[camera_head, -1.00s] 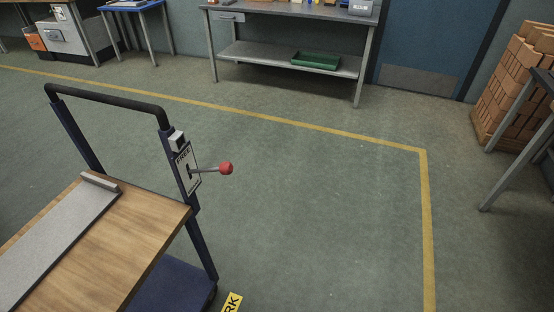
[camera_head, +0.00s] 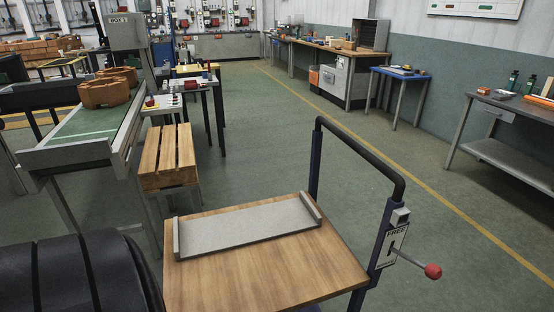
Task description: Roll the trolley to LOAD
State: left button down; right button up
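The trolley stands close in front of me in the head view. It has a wooden deck (camera_head: 270,283), a black push handle (camera_head: 362,150) on dark blue posts at its right end, and a grey tray (camera_head: 247,229) lying empty on the deck. A brake lever with a red knob (camera_head: 432,271) sticks out to the right from a plate (camera_head: 392,246) marked FREE on the near post. No LOAD marking can be read in this view. Neither gripper shows. A black ribbed shape fills the lower left corner.
A yellow floor line (camera_head: 432,187) runs along the right. Workbenches line the right wall. The green floor (camera_head: 262,135) beyond the trolley is clear.

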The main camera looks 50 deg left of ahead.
aim_at(297, 272)
jog(key=u, duration=1.6)
jog(key=i+j+u, duration=0.25)
jog(key=i, duration=0.15)
jog(key=i+u, duration=0.25)
jog(key=i+l, duration=0.05)
jog(key=i, duration=0.05)
